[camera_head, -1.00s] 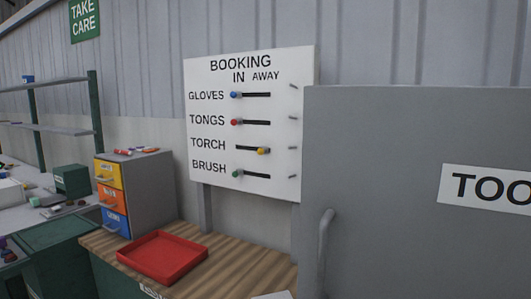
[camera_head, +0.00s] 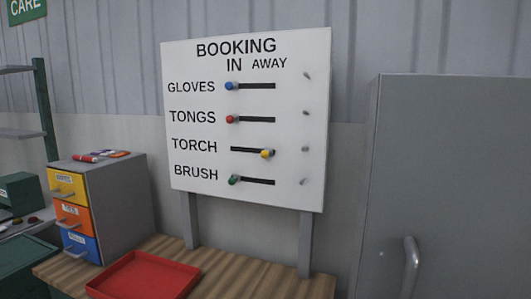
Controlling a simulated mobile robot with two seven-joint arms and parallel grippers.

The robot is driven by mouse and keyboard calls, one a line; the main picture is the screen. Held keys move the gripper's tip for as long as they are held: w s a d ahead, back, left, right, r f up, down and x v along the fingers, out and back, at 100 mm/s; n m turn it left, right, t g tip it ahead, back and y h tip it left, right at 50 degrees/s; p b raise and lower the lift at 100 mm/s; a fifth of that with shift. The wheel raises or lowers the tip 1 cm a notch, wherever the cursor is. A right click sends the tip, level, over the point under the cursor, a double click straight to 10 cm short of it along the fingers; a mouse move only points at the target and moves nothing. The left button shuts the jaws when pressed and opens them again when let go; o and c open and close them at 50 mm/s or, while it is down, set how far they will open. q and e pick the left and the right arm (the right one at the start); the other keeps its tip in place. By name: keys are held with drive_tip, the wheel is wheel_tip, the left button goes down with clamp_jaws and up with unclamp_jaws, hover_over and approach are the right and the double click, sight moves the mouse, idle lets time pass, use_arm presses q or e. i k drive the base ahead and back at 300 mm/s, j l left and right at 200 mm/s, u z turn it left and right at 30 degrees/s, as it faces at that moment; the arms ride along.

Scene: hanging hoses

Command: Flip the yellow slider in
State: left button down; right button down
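The yellow slider (camera_head: 267,153) is on the TORCH row of the white booking board (camera_head: 200,60). It sits at the right end of its dark slot, on the AWAY side. The blue slider (camera_head: 230,86), the red slider (camera_head: 230,119) and the green slider (camera_head: 234,180) sit at the left ends of their slots, on the IN side. Neither of my grippers shows in the head view.
The board stands on two grey posts at the back of a wooden bench (camera_head: 225,270). A red tray (camera_head: 145,275) lies on the bench. A drawer cabinet (camera_head: 118,200) stands at the left, and a grey cupboard (camera_head: 450,170) with a handle (camera_head: 411,268) stands at the right.

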sight(267, 152)
drive_tip(key=i+j+z, duration=0.1)
drive_tip(key=j, duration=0.25)
drive_tip(key=i+j+z, duration=0.1)
drive_tip(key=i+j, duration=0.35)
drive_tip(key=j, duration=0.35)
drive_tip(key=i+l+z, duration=0.05)
